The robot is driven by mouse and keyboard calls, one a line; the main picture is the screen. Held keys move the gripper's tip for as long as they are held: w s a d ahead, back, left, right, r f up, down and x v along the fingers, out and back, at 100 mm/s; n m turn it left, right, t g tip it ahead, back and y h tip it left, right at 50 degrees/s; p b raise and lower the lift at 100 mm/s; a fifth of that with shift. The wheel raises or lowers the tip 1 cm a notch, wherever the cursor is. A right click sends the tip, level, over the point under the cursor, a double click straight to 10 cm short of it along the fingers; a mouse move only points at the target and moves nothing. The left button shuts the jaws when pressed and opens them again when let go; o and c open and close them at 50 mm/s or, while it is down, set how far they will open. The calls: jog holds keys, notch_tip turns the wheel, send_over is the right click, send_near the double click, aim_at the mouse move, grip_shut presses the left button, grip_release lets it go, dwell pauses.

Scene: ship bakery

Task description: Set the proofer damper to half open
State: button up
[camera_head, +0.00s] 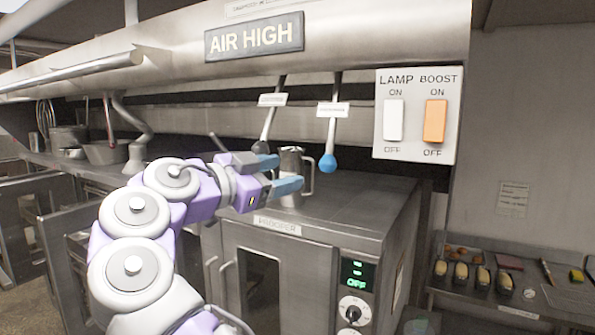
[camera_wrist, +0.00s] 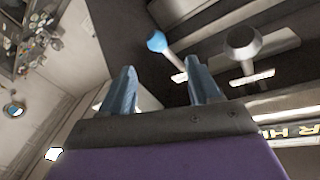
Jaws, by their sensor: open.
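Two damper levers hang from the hood. The left one ends in a grey knob (camera_head: 261,147), the right one in a blue knob (camera_head: 328,163). Each has a white tag too small to read, so I cannot tell which is the proofer's. The proofer (camera_head: 277,226), named on its label, stands below. My gripper (camera_head: 286,172) is open and empty, with blue fingers pointing right, just short of the blue knob in the picture. In the wrist view, the blue knob (camera_wrist: 157,41) is beyond the open fingers (camera_wrist: 160,85), the grey knob (camera_wrist: 242,42) to the right.
A metal jug (camera_head: 292,157) stands on the proofer top behind my fingers. A LAMP and BOOST switch panel (camera_head: 416,116) is right of the levers. The hood with its AIR HIGH sign (camera_head: 254,37) is above. A shelf (camera_head: 510,302) with loaves is at the lower right.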

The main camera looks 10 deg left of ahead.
jog(key=shift+v, duration=1.2)
jog(key=shift+d, duration=0.1)
jog(key=d+f+n+g+b, duration=0.25)
jog(key=d+f, duration=0.35)
jog(key=d, duration=0.4)
jog(key=s+d+f+n+g+h+b, duration=0.1)
jog(key=d+f+g+b, duration=0.25)
jog(key=d+f, duration=0.5)
jog(key=d+f+n+g+b, duration=0.1)
jog(key=d+f+g+b, duration=0.3)
jog(key=d, duration=0.7)
jog(key=s+d+f+n+g+y+b, duration=0.15)
jog(key=s+d+f, duration=0.3)
jog(key=f, duration=0.45)
jog(key=s+d+f+n+g+y+b, duration=0.1)
jog(key=s+d+f+y+b, duration=0.15)
jog(key=s+f, duration=0.45)
jog(key=s+a+f+n+g+y+b, duration=0.2)
jog(key=s+a+f+y+b, duration=0.1)
jog(key=s+f, duration=0.8)
jog(key=s+a+f+n+g+y+b, duration=0.2)
jog(key=s+a+f+n+y+b, duration=0.1)
jog(key=s+f, duration=0.9)
notch_tip(320, 180, down, 6)
jog(key=shift+a+r+y+b, duration=0.15)
jog(key=shift+a+y+b, duration=0.25)
jog(key=shift+a+y, duration=0.25)
